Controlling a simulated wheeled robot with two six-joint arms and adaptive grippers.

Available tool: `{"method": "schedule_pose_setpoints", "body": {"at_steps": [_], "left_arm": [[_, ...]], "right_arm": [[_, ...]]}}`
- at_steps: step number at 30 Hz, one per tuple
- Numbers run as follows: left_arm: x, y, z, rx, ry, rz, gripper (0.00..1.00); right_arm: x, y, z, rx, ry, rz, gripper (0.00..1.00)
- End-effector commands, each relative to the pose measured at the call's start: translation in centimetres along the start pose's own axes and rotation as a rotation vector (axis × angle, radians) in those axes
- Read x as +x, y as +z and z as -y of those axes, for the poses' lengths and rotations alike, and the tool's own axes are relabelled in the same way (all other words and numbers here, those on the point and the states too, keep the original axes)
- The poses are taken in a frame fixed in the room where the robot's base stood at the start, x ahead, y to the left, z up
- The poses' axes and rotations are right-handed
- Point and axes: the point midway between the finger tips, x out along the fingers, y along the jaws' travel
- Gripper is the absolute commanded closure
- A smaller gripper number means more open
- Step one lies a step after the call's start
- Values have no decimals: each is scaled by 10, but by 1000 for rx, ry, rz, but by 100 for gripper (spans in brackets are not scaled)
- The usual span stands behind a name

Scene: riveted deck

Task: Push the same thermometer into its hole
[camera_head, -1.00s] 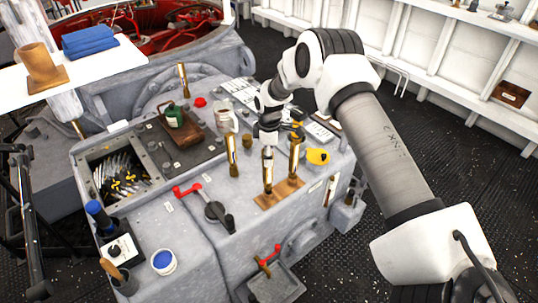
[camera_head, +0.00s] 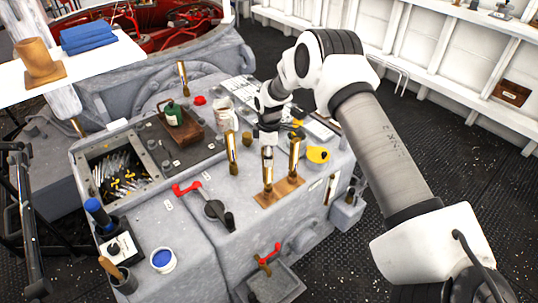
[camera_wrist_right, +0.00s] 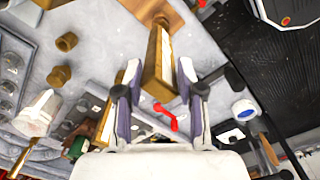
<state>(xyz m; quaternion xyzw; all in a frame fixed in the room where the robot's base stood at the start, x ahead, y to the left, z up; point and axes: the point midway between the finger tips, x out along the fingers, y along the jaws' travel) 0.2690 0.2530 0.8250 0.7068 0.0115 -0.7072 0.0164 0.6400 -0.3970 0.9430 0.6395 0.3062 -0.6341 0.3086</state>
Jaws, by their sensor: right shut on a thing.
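Two brass-cased thermometers stand upright close together at the machine's front right edge, each over a brown base plate. My right gripper (camera_head: 268,143) comes down from above onto the left one of this pair, the thermometer (camera_head: 267,174), and is shut on it near its top. In the right wrist view, the brass case (camera_wrist_right: 159,65) lies between the two fingers. The other thermometer (camera_head: 294,160) stands just to its right, apart from my fingers. The hole under the held thermometer is hidden. My left gripper is out of view.
Another brass thermometer (camera_head: 231,154) stands to the left. A yellow item (camera_head: 317,154) lies right of the pair. A mug (camera_head: 225,116) and a green can (camera_head: 172,115) stand behind. An open bin (camera_head: 128,172) is at the left.

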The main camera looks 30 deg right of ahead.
Motion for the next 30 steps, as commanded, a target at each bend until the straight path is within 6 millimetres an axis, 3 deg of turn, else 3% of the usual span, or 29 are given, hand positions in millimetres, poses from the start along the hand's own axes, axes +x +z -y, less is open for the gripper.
{"method": "schedule_pose_setpoints", "body": {"at_steps": [15, 16, 18, 30], "left_arm": [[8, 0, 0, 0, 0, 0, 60], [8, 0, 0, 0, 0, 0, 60], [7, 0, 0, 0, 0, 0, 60], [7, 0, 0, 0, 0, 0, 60]], "right_arm": [[11, 0, 0, 0, 1, 0, 98], [11, 0, 0, 0, 1, 0, 58], [10, 0, 0, 0, 1, 0, 33], [4, 0, 0, 0, 1, -1, 32]]}}
